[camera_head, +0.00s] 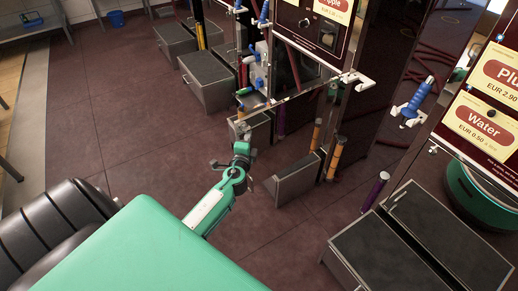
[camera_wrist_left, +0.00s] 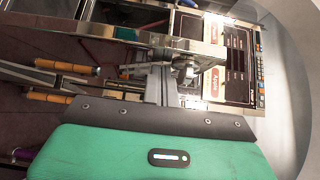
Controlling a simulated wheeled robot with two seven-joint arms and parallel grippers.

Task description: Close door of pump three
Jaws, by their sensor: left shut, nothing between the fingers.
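No pump number is readable, so I cannot tell which is pump three. A pump with an "...pple" label (camera_head: 330,8) stands at top centre. A tall dark glossy panel (camera_head: 376,75) stands upright beside it; I cannot tell whether it is an open door. My left gripper (camera_head: 241,131) is shut and empty, at the end of my green arm, in front of and below the pump. In the left wrist view its fingers (camera_wrist_left: 162,86) point toward metal framework and a pump front with a display (camera_wrist_left: 237,65), seen turned sideways. My right gripper is not in view.
A pump labelled "Water" (camera_head: 484,124) stands at the right, above dark boxes (camera_head: 395,262). A blue-handled nozzle (camera_head: 415,100) hangs nearby. Grey boxes (camera_head: 206,78) and an open-sided box (camera_head: 297,180) stand low before the pumps. The floor (camera_head: 120,120) at left is clear.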

